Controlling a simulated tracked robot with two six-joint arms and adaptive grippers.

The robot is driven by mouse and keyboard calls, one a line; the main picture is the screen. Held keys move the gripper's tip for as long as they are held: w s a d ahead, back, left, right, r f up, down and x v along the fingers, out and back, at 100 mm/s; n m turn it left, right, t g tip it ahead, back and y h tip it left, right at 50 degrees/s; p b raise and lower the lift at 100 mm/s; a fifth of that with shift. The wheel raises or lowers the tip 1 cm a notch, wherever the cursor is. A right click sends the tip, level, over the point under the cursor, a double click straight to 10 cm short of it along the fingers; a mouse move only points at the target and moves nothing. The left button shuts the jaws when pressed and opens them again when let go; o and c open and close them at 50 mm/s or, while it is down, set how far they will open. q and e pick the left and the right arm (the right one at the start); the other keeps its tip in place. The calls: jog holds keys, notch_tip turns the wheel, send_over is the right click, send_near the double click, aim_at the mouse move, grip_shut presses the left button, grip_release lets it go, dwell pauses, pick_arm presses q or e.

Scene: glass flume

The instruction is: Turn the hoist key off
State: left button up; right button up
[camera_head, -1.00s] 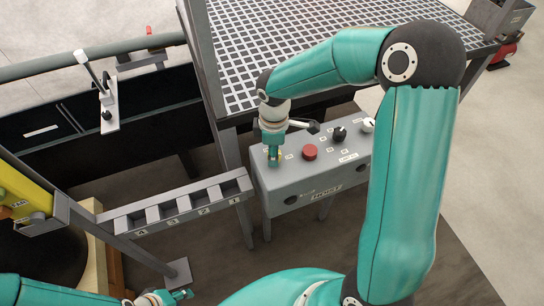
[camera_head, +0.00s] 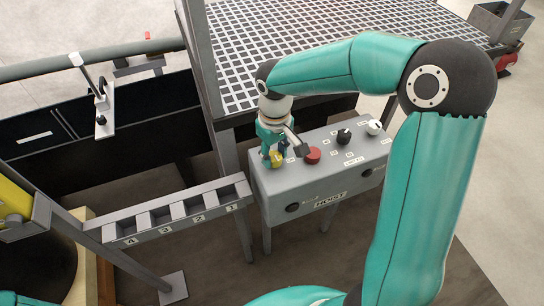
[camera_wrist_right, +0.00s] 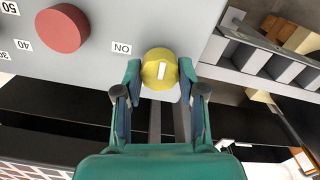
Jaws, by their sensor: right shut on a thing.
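The hoist key is a round yellow knob (camera_head: 277,160) on the left end of the top of the grey hoist box (camera_head: 311,188). In the right wrist view the yellow knob (camera_wrist_right: 158,78) shows a white bar, nearly upright in the picture, with an ON label (camera_wrist_right: 121,48) to its left. My right gripper (camera_head: 273,154) comes down over the knob. In the right wrist view its fingers (camera_wrist_right: 160,67) are on either side of the knob, shut on it. My left gripper is out of the head view.
A red button (camera_head: 313,156), a black knob (camera_head: 344,136) and a white knob (camera_head: 374,127) are on the box right of the key. A grid-topped table (camera_head: 330,50) stands behind. A numbered slotted rack (camera_head: 165,217) is close on the left.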

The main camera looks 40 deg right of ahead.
aim_at(274, 155)
jog(key=shift+w+r+m, duration=0.1)
jog(key=shift+w+m, duration=0.05)
jog(key=shift+m, duration=0.45)
jog(key=o, duration=0.9)
jog(key=shift+o, duration=1.1)
notch_tip(274, 155, up, 12)
